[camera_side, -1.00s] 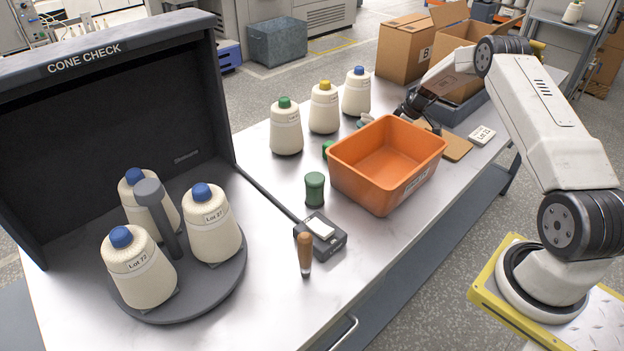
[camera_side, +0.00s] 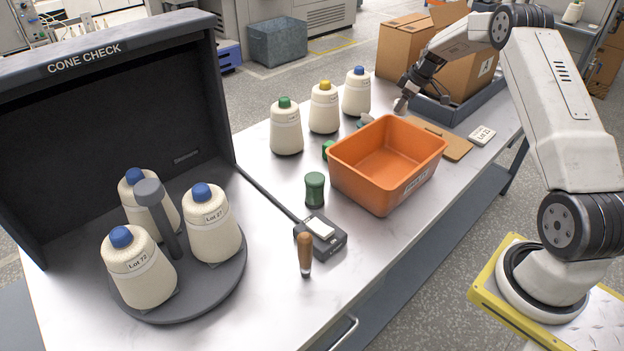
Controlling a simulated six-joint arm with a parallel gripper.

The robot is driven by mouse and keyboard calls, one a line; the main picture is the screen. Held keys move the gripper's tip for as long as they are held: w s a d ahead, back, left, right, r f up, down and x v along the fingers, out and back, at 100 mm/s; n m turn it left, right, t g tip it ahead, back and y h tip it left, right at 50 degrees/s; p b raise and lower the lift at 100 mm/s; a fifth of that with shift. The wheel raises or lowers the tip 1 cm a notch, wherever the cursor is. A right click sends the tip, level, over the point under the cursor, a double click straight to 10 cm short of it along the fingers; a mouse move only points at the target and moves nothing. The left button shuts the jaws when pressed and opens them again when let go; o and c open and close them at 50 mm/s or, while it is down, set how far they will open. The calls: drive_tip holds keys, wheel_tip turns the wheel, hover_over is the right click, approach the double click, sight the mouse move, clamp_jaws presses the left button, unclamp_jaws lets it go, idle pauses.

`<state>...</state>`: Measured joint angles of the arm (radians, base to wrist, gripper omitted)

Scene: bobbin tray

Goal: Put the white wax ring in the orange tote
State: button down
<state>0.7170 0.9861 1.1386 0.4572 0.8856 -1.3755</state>
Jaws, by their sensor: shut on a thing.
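The orange tote (camera_side: 348,172) stands upright on the metal table, and its visible inside is empty. My gripper (camera_side: 401,105) is just behind the tote's far rim, raised above the table and pointing down. It is shut on a small pale thing, most likely the white wax ring, but it is too small here to make out its shape. I see no white wax ring clearly anywhere else.
Cones with green (camera_side: 286,128), yellow (camera_side: 324,108) and blue (camera_side: 357,92) tips stand left of the tote. A green spool (camera_side: 315,189), a scale (camera_side: 322,236) and a wooden-handled tool (camera_side: 305,253) are in front. A grey tray (camera_side: 455,114) and cardboard boxes (camera_side: 402,48) lie behind.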

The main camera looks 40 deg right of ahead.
wheel_tip(320, 180, up, 18)
idle(0.4)
drive_tip(key=shift+a+f, duration=0.1)
drive_tip(key=shift+f, duration=0.15)
idle(0.3)
drive_tip(key=s+a+f, duration=0.5)
drive_tip(key=a+f, duration=0.1)
drive_tip(key=f, duration=0.2)
drive_tip(key=s+a+f, duration=0.6)
drive_tip(key=f, duration=0.2)
drive_tip(key=shift+s+a+f, duration=0.25)
drive_tip(key=shift+s+f, duration=0.05)
drive_tip(key=shift+f, duration=0.1)
drive_tip(key=shift+f, duration=0.1)
approach(395, 173)
drive_tip(key=shift+w+a+f, duration=0.45)
drive_tip(key=shift+w+f, duration=0.2)
drive_tip(key=shift+w, duration=0.25)
drive_tip(key=shift+f, duration=1.85)
